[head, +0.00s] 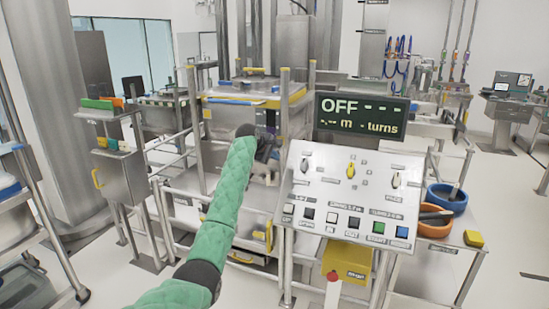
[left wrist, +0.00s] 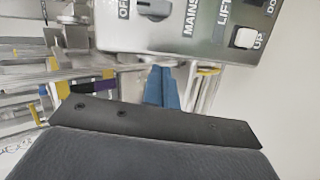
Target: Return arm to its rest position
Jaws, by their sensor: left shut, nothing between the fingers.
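My left arm, in a green quilted sleeve, reaches up from the bottom of the head view. Its dark left gripper (head: 275,143) is in front of the metal bin-lifting frame, just left of the control panel (head: 322,188). In the left wrist view, the blue fingers of the left gripper (left wrist: 161,75) are together with nothing between them. They are close below the panel's lower edge in that picture, where the MAINS knob (left wrist: 154,8) and white UP button (left wrist: 245,38) show. I cannot tell whether they touch it. My right gripper is in neither view.
A dark display (head: 361,117) reading OFF stands above the panel. A yellow box (head: 346,265) with a red button hangs below it. Blue (head: 447,199) and orange (head: 436,222) bowls sit on a bench at right. A metal cabinet (head: 125,178) stands at left.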

